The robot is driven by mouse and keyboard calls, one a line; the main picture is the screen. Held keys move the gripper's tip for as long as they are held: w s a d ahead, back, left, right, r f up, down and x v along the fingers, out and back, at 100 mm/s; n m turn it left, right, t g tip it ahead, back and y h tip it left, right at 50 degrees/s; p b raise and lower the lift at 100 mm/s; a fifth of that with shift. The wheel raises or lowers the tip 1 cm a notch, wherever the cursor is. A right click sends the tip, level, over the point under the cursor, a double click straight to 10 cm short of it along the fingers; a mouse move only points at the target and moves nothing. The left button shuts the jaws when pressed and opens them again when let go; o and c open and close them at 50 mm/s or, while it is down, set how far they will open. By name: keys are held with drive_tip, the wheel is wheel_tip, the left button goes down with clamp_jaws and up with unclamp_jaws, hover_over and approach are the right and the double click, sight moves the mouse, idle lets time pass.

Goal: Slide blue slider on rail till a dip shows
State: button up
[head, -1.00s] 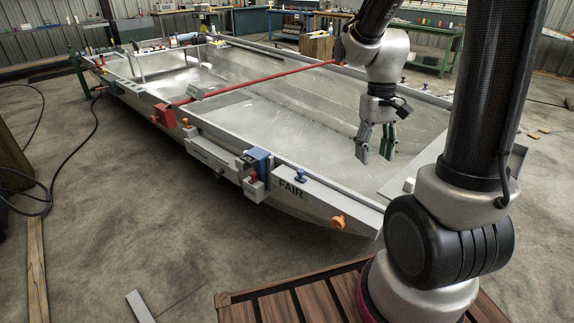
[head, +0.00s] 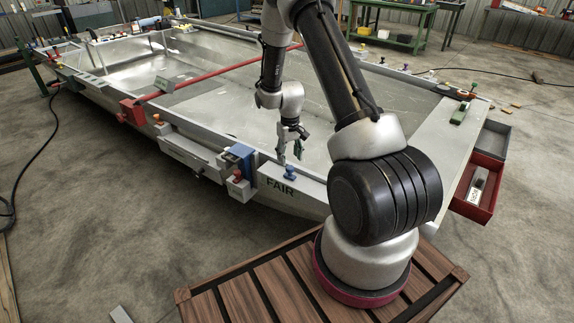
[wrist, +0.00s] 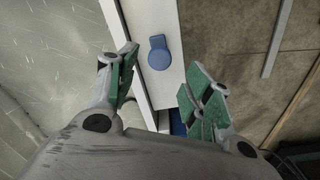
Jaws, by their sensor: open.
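A blue knob (head: 290,172) with a round top stands on the white ledge marked FAIR (head: 262,171) at the hull's near edge. It also shows in the wrist view (wrist: 158,54). A blue block (head: 240,155) sits on the same edge to the left, and part of it shows in the wrist view (wrist: 178,127). I cannot tell which blue piece is the slider. My gripper (head: 291,157) is open and empty, close above the knob and pointing down. In the wrist view the knob lies between the green-padded fingers (wrist: 161,58), with no visible contact.
A red bar (head: 220,74) crosses the hull from a red block (head: 132,112) on the near edge. A small white box (head: 239,190) with an orange knob hangs below the blue block. A red tray (head: 472,194) is at the right end. The hull floor under my arm looks clear.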

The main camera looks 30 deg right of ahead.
sight(290, 167)
wheel_tip(290, 167, down, 5)
drive_tip(key=shift+f, duration=0.1)
drive_tip(key=shift+c, duration=0.4)
clamp_jaws()
drive_tip(key=shift+s+d, duration=0.1)
drive_tip(key=shift+s, duration=0.05)
